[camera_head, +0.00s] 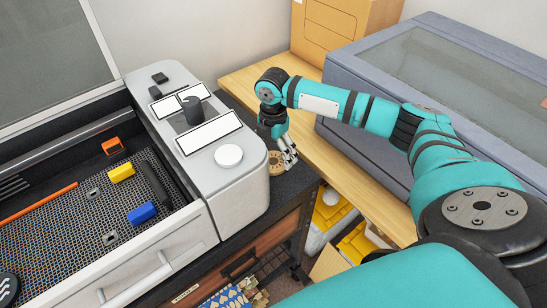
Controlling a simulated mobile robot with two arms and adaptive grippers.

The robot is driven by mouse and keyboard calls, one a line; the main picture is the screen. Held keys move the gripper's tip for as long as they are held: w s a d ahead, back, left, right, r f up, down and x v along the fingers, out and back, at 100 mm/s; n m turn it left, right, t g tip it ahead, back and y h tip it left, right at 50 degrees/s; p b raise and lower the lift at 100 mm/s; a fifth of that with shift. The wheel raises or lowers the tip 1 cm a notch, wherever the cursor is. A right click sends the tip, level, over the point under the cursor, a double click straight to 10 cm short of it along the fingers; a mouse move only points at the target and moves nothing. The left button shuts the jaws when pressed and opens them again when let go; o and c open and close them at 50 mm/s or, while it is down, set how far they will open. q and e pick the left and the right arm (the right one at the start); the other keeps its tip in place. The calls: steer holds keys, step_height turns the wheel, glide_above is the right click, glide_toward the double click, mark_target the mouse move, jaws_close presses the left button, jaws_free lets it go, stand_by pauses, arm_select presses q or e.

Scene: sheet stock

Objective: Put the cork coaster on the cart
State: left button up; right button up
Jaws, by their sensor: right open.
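The round tan cork coaster (275,163) shows at the narrow dark top beside the right end of the grey machine. It appears to stand on edge or tilt there, partly covered by the gripper. My right gripper (289,158) points down at it from above, with its open fingers at the coaster's right side. I cannot tell whether the fingers touch it or whether one is behind it. The dark-topped stand with a brown drawer (252,256) is below; I cannot tell whether it is the cart. My left gripper is out of view.
The grey machine (238,184) rises close left of the gripper, its open bed holding a yellow block (121,173) and a blue block (142,214). A wooden bench (340,173) with a large grey lidded case (392,158) is right. Yellow bins (357,243) sit below.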

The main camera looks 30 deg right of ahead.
mark_target(273, 161)
step_height(273, 161, up, 9)
steer(key=b, duration=0.1)
steer(key=shift+f, duration=0.1)
stand_by(1.5)
